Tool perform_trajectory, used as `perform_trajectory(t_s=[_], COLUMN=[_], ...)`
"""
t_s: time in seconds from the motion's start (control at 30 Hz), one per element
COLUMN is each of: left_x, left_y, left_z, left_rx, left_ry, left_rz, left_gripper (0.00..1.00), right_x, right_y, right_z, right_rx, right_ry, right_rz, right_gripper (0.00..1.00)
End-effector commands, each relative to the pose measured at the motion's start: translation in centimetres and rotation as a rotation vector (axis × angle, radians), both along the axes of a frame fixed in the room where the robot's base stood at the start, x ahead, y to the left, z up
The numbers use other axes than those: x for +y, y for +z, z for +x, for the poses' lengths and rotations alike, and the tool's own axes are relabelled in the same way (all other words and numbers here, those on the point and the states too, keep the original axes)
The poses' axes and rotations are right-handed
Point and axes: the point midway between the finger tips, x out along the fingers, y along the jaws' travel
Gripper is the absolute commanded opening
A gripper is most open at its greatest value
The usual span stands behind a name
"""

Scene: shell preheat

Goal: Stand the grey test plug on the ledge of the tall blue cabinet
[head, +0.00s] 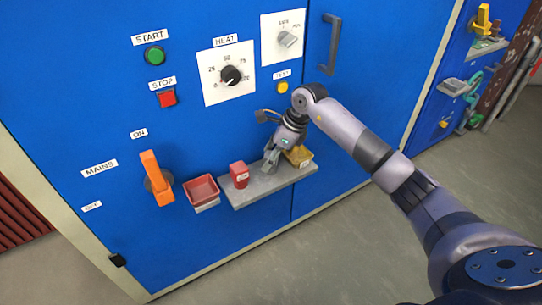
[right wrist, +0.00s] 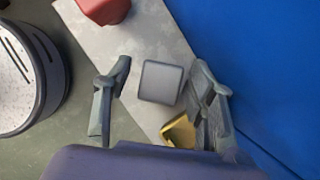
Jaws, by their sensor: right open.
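The grey test plug (right wrist: 161,82) shows in the right wrist view as a rounded grey square seen from above. It appears to be on the pale ledge (right wrist: 150,30), with gaps to the fingers on both sides. My right gripper (right wrist: 164,80) is open, one finger on each side of the plug. In the head view my right gripper (head: 270,160) points down at the ledge (head: 250,192) of the tall blue cabinet (head: 110,60); the plug is hard to tell from the grey fingers there. My left gripper is not in view.
A red block (head: 239,175) stands on the ledge left of my gripper, and a yellow piece (head: 299,156) is close on its right. A red tray (head: 202,190) and an orange mains lever (head: 156,178) are further left. A door handle (head: 331,45) projects above.

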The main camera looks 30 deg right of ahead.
Motion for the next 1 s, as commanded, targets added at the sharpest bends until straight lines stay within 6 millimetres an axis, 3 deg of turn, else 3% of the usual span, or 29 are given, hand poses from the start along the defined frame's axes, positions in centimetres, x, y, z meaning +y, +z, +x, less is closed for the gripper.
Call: perform_trajectory(t_s=[0.3,0.5,0.7,1.0], left_x=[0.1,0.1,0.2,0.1], left_y=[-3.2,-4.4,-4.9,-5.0], left_z=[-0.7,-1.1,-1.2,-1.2], left_rx=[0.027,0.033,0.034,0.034], left_ry=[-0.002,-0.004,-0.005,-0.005], left_rz=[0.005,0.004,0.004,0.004], left_gripper=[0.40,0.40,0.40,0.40], right_x=[-2.3,-3.3,-3.7,-3.7], right_y=[6.4,9.5,10.8,10.9], right_z=[-1.7,-2.7,-3.1,-3.2], right_rx=[-0.004,-0.002,-0.001,-0.001], right_ry=[-0.002,-0.001,0.001,0.000], right_rz=[-0.004,-0.002,-0.001,-0.001], right_gripper=[0.51,0.51,0.51,0.51])
